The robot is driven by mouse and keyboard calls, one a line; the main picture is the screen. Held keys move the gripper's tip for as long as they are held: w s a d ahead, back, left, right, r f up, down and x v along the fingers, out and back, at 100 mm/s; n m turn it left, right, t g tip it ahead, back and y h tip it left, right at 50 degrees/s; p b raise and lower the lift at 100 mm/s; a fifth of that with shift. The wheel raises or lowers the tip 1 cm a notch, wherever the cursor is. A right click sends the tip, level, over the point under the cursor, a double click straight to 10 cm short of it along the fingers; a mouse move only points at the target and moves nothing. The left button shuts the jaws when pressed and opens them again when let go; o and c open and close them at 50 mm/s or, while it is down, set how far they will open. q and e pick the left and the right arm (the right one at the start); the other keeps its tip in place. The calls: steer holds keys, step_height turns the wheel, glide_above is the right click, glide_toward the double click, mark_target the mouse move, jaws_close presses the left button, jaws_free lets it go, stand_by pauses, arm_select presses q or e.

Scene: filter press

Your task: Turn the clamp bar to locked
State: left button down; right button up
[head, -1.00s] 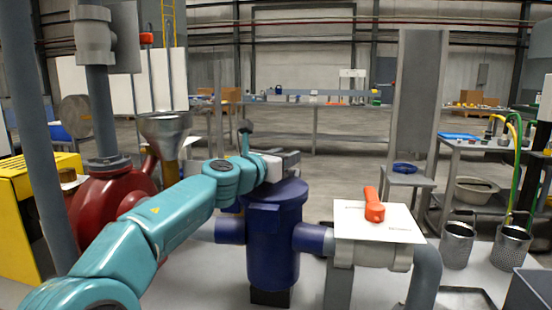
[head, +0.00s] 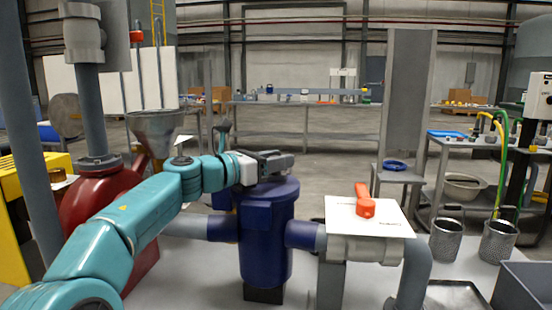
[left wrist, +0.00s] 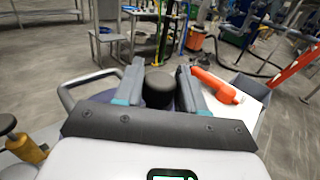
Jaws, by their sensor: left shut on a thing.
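The dark blue filter housing (head: 268,240) stands in the middle of the head view, with pipes at both sides. My left gripper (head: 284,162) is over its lid. In the left wrist view, my left gripper's fingers (left wrist: 158,78) are shut on a black cylindrical knob (left wrist: 159,90) between them. I take this to be the grip of the clamp bar; the bar itself is mostly hidden by the gripper. A grey curved rod (left wrist: 82,80) shows left of the fingers. My right gripper is in neither view.
An orange lever (head: 365,201) on a white plate (head: 345,212) is right of the housing. Perforated baskets (head: 446,238) and a grey bin (head: 525,285) are farther right. A red vessel (head: 95,200) and a metal funnel (head: 156,125) are at left.

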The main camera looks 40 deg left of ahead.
arm_select(q)
steer(key=shift+d+f, duration=0.1)
steer(key=shift+f, duration=0.05)
steer(key=c, duration=0.8)
jaws_free()
steer(key=shift+s+a, duration=0.25)
steer(key=shift+s, duration=0.25)
steer(key=v, duration=1.5)
steer(key=shift+s+a, duration=0.1)
steer(key=shift+s, duration=0.05)
